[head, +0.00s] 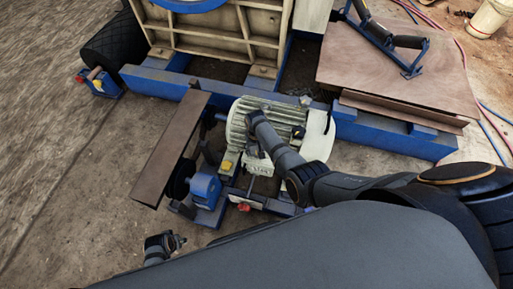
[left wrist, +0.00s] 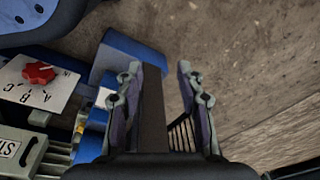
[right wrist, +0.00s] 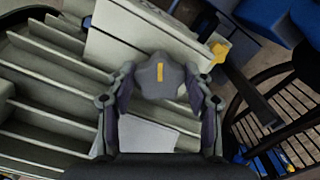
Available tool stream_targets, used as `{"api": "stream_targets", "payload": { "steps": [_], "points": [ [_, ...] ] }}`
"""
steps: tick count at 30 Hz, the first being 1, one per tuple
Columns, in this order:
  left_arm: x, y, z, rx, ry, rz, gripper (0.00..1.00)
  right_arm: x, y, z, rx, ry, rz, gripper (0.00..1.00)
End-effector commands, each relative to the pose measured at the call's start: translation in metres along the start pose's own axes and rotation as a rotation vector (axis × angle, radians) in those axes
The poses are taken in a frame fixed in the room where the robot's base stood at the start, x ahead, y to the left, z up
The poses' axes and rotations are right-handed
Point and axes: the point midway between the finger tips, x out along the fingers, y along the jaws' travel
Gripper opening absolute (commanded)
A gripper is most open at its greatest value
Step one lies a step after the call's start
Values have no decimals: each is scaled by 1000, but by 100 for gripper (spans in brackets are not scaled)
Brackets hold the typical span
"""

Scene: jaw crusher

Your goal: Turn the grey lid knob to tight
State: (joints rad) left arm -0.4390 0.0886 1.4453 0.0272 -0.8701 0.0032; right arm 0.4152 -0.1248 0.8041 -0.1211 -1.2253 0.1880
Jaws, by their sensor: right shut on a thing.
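The grey lid knob (right wrist: 160,77) has a short yellow mark and sits by a pale box lid (right wrist: 150,40) on the motor, as the right wrist view shows. My right gripper (right wrist: 160,92) has its two fingers against the knob's sides. The yellow mark runs nearly upright in that picture. In the head view my right gripper (head: 257,154) is over the front of the ribbed motor (head: 243,117), and the knob is too small to make out. My left gripper (head: 165,243) is low at the front left. Its fingers (left wrist: 166,88) stand apart in the left wrist view.
A brown guard plate (head: 168,150) and a blue bearing block (head: 205,188) stand left of the motor. A red selector knob (left wrist: 39,73) sits on a lettered plate. A blue frame beam (head: 395,130) runs behind. Bare ground is free at left.

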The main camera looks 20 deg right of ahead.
Motion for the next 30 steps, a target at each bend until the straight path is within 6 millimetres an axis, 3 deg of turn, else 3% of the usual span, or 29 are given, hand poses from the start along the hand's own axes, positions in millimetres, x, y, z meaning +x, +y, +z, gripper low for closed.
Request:
{"api": "stream_targets", "payload": {
  "steps": [12,30],
  "points": [
    [22,-7,23,2,5,-13,38,-1,-3,-2,392,2,0,20],
    [31,-10,36,4,7,-19,38,0,-6,-4,882,4,-1,20]
  ]
}}
